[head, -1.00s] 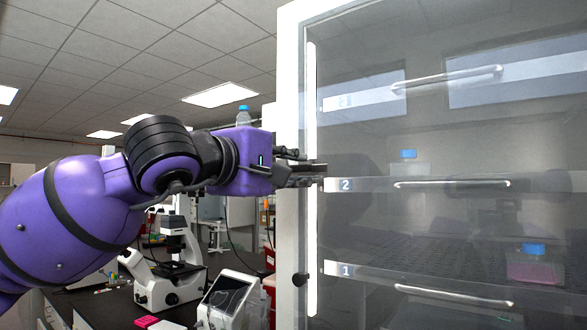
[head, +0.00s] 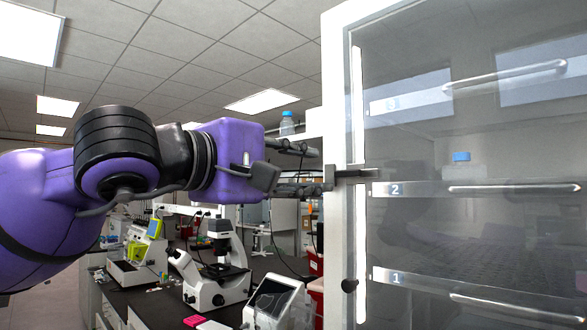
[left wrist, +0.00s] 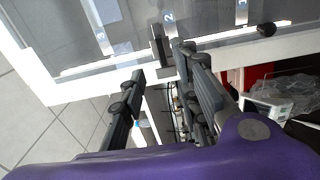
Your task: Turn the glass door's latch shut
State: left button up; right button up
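The glass door (head: 430,140) of the white cabinet fills the right of the head view. Its latch (head: 356,174) is a dark bar lying roughly horizontal from the white frame's edge onto the glass, level with the shelf marked 2. In the left wrist view the latch (left wrist: 158,46) is a dark block at the frame. My left gripper (head: 308,168) is just left of the latch, its fingers spread and empty. In the left wrist view the left gripper (left wrist: 163,62) has one finger close beside the latch; I cannot tell whether they touch. My right gripper is out of view.
A black knob (head: 349,285) sits lower on the white cabinet frame (head: 335,230). A microscope (head: 215,270) and a device with a screen (head: 270,303) stand on the bench at left. A bottle with a blue cap (head: 461,168) is behind the glass.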

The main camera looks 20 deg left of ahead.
pick_arm(q)
jog(key=shift+v, duration=0.85)
jog(key=shift+w+f, duration=0.1)
